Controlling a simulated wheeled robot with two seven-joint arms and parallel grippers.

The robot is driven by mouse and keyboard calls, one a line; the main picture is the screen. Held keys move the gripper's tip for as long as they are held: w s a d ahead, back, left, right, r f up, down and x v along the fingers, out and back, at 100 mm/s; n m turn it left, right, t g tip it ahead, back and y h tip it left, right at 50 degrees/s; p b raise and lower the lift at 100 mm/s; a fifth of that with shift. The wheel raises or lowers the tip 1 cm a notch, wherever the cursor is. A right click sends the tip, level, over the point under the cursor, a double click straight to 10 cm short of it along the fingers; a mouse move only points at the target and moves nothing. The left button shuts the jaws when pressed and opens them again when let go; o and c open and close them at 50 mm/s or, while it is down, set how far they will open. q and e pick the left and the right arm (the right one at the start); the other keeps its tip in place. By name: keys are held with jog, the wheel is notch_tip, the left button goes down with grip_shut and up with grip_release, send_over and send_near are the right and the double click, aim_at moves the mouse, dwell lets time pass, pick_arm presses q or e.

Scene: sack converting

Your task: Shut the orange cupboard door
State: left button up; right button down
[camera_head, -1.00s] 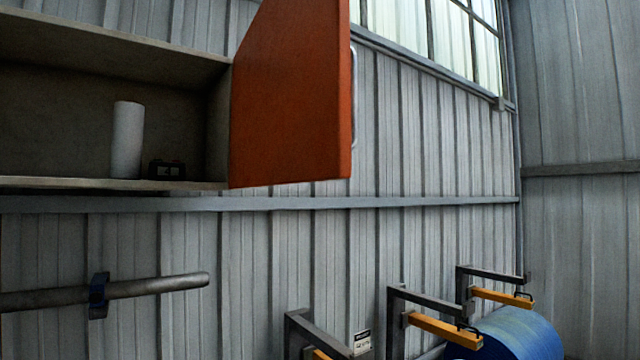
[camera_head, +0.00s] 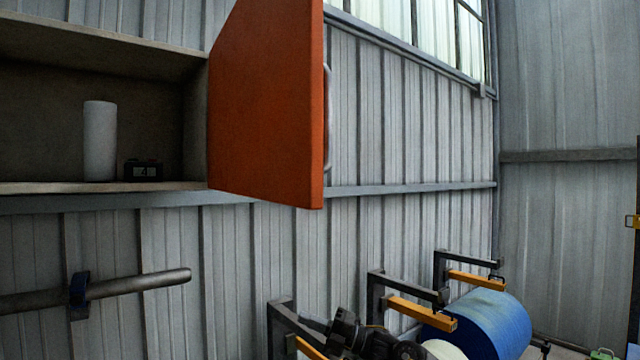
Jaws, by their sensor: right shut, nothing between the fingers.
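The orange cupboard door (camera_head: 262,110) stands open in the head view, hinged at the right side of the cupboard (camera_head: 100,189) and swung out toward me. Its pale bar handle (camera_head: 328,125) is on the far face, by the door's free edge, and shows only edge-on. My right gripper (camera_head: 340,326) is dark, low in the picture, below and right of the door and well apart from it. It is shut and empty. My left gripper is not in view.
In the cupboard stand a white roll (camera_head: 100,140) and a small dark device (camera_head: 143,170). A grey pipe (camera_head: 140,285) juts out below. Wall brackets with yellow arms (camera_head: 420,313) and a blue roll (camera_head: 490,325) are at lower right. The space right of the door is clear.

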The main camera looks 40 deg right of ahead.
jog(key=s+a+r+n+g+y+p, duration=0.1)
jog(key=s+r+n+g+y, duration=0.2)
jog(key=s+r+n, duration=0.5)
jog(key=s+a+r+n+g+y, duration=0.1)
jog(key=s+r+n+g+y, duration=0.2)
jog(key=r, duration=1)
jog(key=s+a+r+n+g+p, duration=0.1)
jog(key=s+a+r+n+g, duration=0.2)
jog(key=s+r+n+g, duration=0.5)
jog(key=n+h+p, duration=0.2)
jog(key=n+p, duration=0.2)
jog(key=n, duration=0.1)
send_near(320, 201)
jog(key=w+a, duration=0.4)
jog(key=w, duration=0.2)
jog(key=shift+w+a+f+p, duration=0.15)
jog(key=shift+a+p, duration=0.1)
jog(key=shift+a, duration=0.15)
jog(key=shift+w+a+f+p, duration=0.15)
jog(key=shift+a+p, duration=0.05)
jog(key=shift+a, duration=0.2)
